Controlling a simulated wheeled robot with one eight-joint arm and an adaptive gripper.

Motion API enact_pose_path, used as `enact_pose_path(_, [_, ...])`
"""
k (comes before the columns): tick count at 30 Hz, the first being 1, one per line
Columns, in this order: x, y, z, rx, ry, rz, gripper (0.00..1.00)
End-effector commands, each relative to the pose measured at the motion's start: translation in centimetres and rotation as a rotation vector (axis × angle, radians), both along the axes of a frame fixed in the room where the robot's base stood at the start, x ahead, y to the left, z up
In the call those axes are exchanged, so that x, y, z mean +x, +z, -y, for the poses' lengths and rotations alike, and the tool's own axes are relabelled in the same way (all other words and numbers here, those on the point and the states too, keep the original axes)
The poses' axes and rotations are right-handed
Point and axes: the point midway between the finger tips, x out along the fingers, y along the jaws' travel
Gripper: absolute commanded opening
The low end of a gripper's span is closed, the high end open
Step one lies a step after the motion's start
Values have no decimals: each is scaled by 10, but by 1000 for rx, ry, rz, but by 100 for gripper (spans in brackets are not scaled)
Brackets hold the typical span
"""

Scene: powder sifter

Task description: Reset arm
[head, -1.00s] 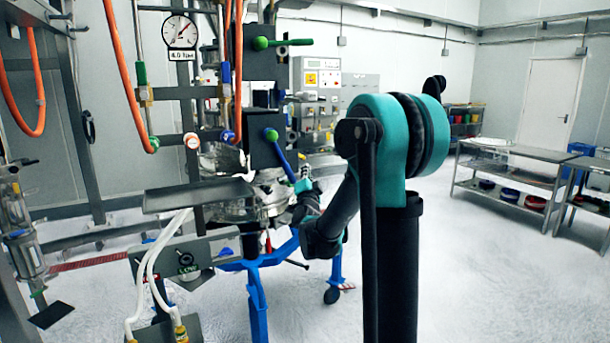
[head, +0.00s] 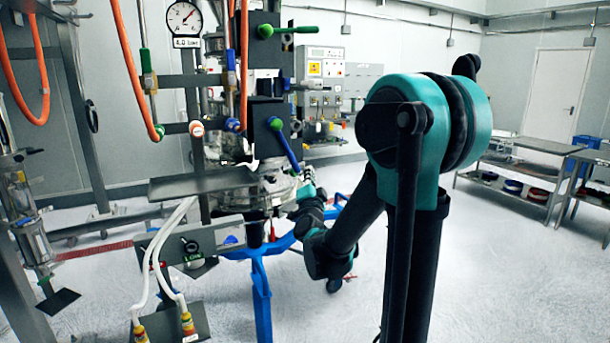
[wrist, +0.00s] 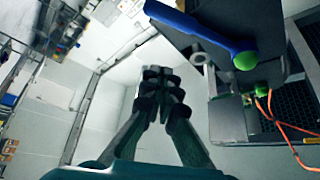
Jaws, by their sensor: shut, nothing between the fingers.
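My gripper (wrist: 158,78) shows in the wrist view with its dark, ridged fingers together and nothing between them. In the head view my teal and black arm reaches down and back toward the machine, and its gripper end is small and hard to make out. A blue lever with a green ball (head: 275,123) is on the machine's dark box, close to the arm's end. In the wrist view the blue lever (wrist: 205,30) is at upper right, apart from the fingers.
The sifter machine has a blue stand (head: 262,300), a pressure gauge (head: 184,17) and hanging orange hoses (head: 123,70). Metal shelving (head: 515,180) is at the right. Open floor lies right of the machine.

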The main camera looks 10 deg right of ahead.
Motion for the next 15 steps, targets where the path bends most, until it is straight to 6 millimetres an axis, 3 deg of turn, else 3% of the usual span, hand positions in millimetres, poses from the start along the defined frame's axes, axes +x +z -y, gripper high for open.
enact_pose_path(4, [-6,-11,-10,-75,56,-68,0])
enact_pose_path(7, [-19,-34,-24,-188,137,-178,0])
enact_pose_path(11, [-48,-82,-38,-368,252,-375,0])
enact_pose_path(15, [-96,-146,-37,-550,358,-614,0])
